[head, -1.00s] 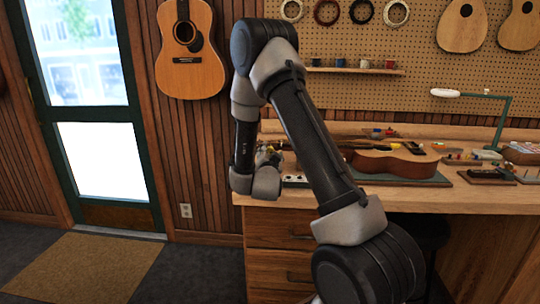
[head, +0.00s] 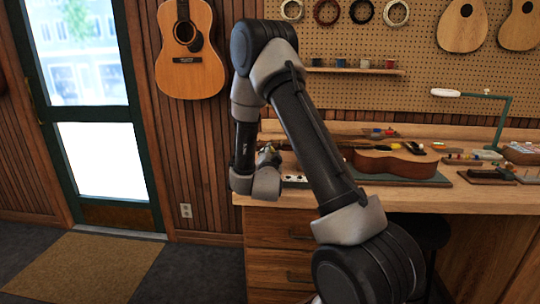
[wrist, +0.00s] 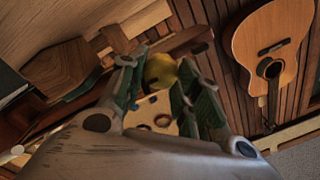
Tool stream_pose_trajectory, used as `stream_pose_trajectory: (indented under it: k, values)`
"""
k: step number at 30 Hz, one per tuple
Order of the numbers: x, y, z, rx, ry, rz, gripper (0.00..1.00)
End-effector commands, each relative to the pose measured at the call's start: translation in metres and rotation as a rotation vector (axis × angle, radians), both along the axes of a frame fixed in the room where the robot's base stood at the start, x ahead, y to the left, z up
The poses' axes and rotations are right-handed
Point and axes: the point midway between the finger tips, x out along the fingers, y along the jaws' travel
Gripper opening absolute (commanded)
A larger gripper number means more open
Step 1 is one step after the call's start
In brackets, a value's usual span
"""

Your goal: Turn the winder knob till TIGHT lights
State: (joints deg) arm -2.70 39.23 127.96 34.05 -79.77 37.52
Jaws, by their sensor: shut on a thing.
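The winder knob (wrist: 160,70) is a rounded yellow piece at the top middle of the wrist view, between the green-padded fingers of my gripper (wrist: 158,84). My gripper is shut on it. Below the knob, a pale panel (wrist: 152,112) with dark ring shapes shows between the fingers. In the head view my gripper (head: 268,156) is at the left end of the workbench, mostly hidden by my own arm. A white panel with dark dots (head: 295,180) shows just right of it. I cannot make out a TIGHT lamp or whether it is lit.
A ukulele (head: 395,165) lies on a green mat on the workbench (head: 450,203), with small tools and a green lamp (head: 503,120) to the right. A guitar (head: 190,50) hangs on the wall behind. Open floor and a brown mat (head: 85,268) lie left.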

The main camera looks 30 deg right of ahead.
Motion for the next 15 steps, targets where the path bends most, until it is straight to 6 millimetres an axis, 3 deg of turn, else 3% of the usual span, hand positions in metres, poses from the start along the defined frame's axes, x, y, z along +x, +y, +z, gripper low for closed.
stream_pose_trajectory:
  k: [15]
  values:
    - [-0.0010, -0.0007, -0.0023, 0.379, -0.253, -0.002, 0.09]
